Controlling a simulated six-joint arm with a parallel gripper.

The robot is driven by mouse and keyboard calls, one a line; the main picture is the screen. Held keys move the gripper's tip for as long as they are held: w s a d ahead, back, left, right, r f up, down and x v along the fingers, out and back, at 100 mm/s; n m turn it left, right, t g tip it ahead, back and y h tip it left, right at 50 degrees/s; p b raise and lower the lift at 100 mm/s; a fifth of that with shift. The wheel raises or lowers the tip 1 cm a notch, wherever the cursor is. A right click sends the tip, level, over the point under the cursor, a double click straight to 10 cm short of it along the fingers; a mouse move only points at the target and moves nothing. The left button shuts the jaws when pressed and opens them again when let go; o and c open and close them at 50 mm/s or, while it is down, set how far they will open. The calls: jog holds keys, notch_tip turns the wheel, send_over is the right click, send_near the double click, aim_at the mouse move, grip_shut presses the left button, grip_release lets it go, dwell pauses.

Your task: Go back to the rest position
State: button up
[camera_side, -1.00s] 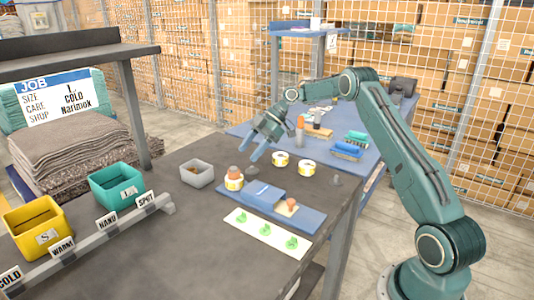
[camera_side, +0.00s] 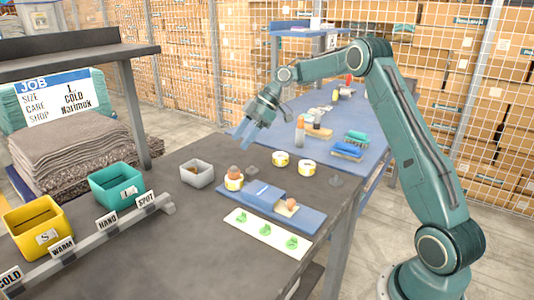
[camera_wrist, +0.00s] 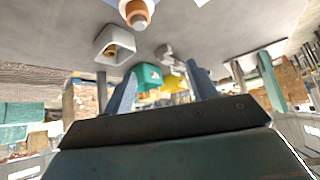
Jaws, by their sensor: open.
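My gripper (camera_side: 247,131) is in the air above the far part of the dark table (camera_side: 180,240) in the side view. Its blue fingers are apart, with nothing between them, and point down and to the left. In the wrist view my gripper (camera_wrist: 160,90) also shows its two fingers spread wide. No rest position is marked in either view.
A grey bin (camera_side: 197,174), a teal bin (camera_side: 117,186) and a yellow bin (camera_side: 34,224) stand on the table. A blue bench (camera_side: 345,110) is behind.

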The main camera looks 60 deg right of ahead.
jog(key=s+a+r+m+t+h, duration=0.1)
jog(key=s+a+r+m+h, duration=0.4)
jog(key=s+a+r, duration=0.85)
jog(key=s+d+f+m+h, duration=0.1)
jog(key=s+f+m, duration=0.2)
jog(key=s, duration=0.8)
jog(key=s+f+m+t, duration=0.1)
jog(key=s+f+m, duration=0.2)
jog(key=s, duration=0.8)
jog(key=shift+s+d+m+h, duration=0.3)
jog(key=shift+d+m+h, duration=0.1)
